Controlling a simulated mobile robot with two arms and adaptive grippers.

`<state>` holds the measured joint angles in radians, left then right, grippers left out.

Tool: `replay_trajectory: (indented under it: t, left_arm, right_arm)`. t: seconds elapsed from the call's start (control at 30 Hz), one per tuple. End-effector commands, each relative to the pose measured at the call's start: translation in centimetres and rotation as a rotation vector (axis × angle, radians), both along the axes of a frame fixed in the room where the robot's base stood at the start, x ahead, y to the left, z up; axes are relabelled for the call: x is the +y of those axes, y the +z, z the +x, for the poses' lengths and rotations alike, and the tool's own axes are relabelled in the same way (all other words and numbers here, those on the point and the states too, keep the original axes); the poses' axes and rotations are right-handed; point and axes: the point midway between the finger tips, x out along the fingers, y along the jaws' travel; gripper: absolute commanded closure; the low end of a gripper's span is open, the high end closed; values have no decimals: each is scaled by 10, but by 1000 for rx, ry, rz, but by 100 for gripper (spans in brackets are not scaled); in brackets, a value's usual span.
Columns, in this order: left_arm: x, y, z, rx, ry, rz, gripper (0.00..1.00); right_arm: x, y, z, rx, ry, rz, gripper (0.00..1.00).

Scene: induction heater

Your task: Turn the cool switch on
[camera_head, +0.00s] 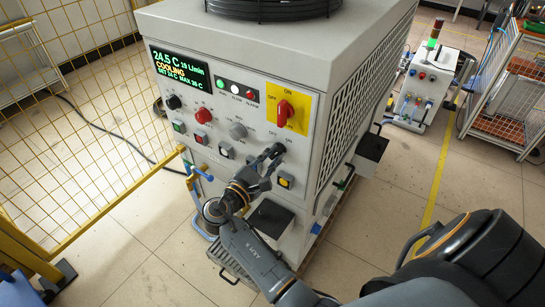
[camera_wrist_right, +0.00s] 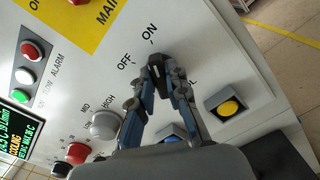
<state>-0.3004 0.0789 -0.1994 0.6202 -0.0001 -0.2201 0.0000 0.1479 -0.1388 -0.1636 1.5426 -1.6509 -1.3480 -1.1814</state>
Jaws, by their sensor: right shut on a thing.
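The cool switch is a small black rotary knob (camera_head: 278,149) on the front panel of the grey-white machine (camera_head: 330,50). OFF and ON are printed above it, and the label below is partly hidden with "OL" showing. My right gripper (camera_head: 270,157) has its fingers shut around this knob. In the right wrist view the fingertips (camera_wrist_right: 160,80) meet on both sides of the knob, covering most of it. A pale mark on the knob (camera_wrist_right: 157,71) shows between them, but its exact setting is hard to tell. My left gripper is not in view.
The display (camera_head: 180,75) reads COOLING. Nearby are a grey knob (camera_head: 238,131), a red knob (camera_head: 203,116), a yellow-plated red main switch (camera_head: 285,112), a yellow button (camera_head: 285,182) and a blue button (camera_wrist_right: 172,137). A yellow mesh fence (camera_head: 90,150) stands left.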

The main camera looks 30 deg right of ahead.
Motion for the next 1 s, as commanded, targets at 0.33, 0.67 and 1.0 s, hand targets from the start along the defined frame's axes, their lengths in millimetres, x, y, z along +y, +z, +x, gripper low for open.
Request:
replay_trajectory:
  t: [0.33,0.67,1.0]
  left_arm:
    - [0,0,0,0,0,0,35]
    - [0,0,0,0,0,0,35]
    - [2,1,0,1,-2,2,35]
  right_arm:
    - [-1,1,0,-8,-1,1,100]
    - [-1,1,0,-6,-1,2,62]
    - [0,1,0,8,0,-3,62]
